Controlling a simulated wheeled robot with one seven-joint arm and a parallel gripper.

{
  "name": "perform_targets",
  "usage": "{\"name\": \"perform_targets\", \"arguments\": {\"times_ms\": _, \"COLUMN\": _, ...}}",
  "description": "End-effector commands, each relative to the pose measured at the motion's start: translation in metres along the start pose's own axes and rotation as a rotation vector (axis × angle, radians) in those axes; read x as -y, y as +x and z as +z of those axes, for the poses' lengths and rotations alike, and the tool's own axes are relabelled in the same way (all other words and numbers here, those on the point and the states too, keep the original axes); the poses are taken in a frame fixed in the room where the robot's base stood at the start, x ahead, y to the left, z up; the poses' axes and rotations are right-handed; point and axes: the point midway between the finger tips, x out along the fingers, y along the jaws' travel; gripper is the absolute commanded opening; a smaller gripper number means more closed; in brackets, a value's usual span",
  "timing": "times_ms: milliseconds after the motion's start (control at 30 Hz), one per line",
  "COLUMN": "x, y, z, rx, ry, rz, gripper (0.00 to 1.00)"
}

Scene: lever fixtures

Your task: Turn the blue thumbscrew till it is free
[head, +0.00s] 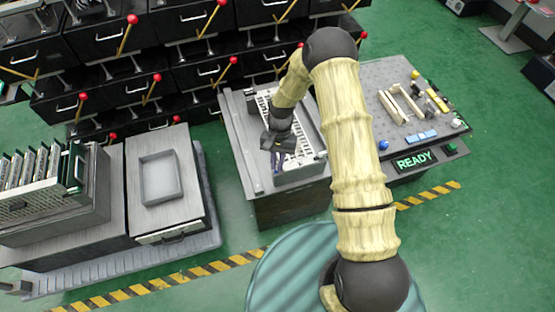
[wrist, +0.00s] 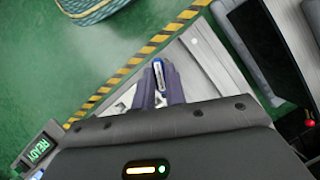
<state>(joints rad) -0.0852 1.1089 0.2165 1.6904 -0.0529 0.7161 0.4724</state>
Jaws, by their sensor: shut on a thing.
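My gripper (head: 281,158) is low over the front part of a grey fixture (head: 248,150) in the head view. In the wrist view, the two purple-grey fingers of my gripper (wrist: 160,84) are closed on a small blue and whitish piece, which looks like the blue thumbscrew (wrist: 158,71). Its end shows between the fingertips; the rest is hidden. In the head view the gripper covers it, and I cannot tell how far it sits in the fixture.
A bench (head: 375,82) at the right holds small blocks, a blue ball-like knob (head: 383,145) and a green READY display (head: 414,160). Black drawers with red-tipped levers stand behind. A grey cart with a tray (head: 146,196) stands left. Green floor lies in front.

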Motion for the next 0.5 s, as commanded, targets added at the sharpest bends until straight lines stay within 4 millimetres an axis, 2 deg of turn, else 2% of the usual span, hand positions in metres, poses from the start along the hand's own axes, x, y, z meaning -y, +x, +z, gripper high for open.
{"name": "perform_targets", "arguments": {"times_ms": 300, "x": 0.0026, "y": -0.0022, "z": -0.0007, "rx": -0.005, "ry": -0.261, "rz": 0.108, "gripper": 0.0}}
{"name": "perform_targets", "arguments": {"times_ms": 500, "x": 0.0032, "y": -0.0022, "z": -0.0011, "rx": -0.007, "ry": -0.375, "rz": 0.155, "gripper": 0.0}}
